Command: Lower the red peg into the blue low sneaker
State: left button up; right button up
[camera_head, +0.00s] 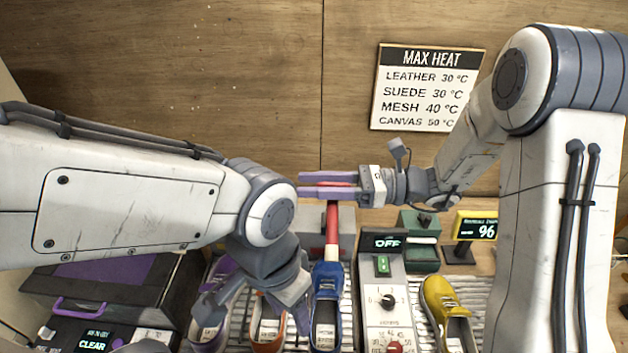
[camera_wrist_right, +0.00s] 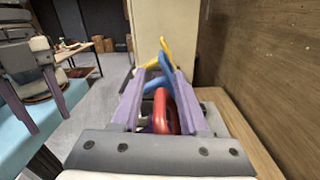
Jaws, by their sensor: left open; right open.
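The red peg (camera_head: 332,224) stands upright between the fingers of my right gripper (camera_head: 328,187), which comes in from the right. In the right wrist view the red peg's curved top (camera_wrist_right: 163,112) shows between the open purple fingers (camera_wrist_right: 158,98). The blue low sneaker (camera_head: 326,312) is below the peg in the head view. The peg's lower end overlaps its far end in the picture, and I cannot tell whether they touch. My left gripper (camera_head: 256,318) is open, low over the orange sneaker (camera_head: 267,335), left of the blue one.
A yellow sneaker (camera_head: 448,312) is at the right. A control box (camera_head: 387,300) reading OFF stands between it and the blue sneaker. A black device (camera_head: 105,300) is at the left. Blue (camera_wrist_right: 158,82) and yellow (camera_wrist_right: 165,48) hooked tops show beyond the red one.

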grip_shut()
dwell(1.4)
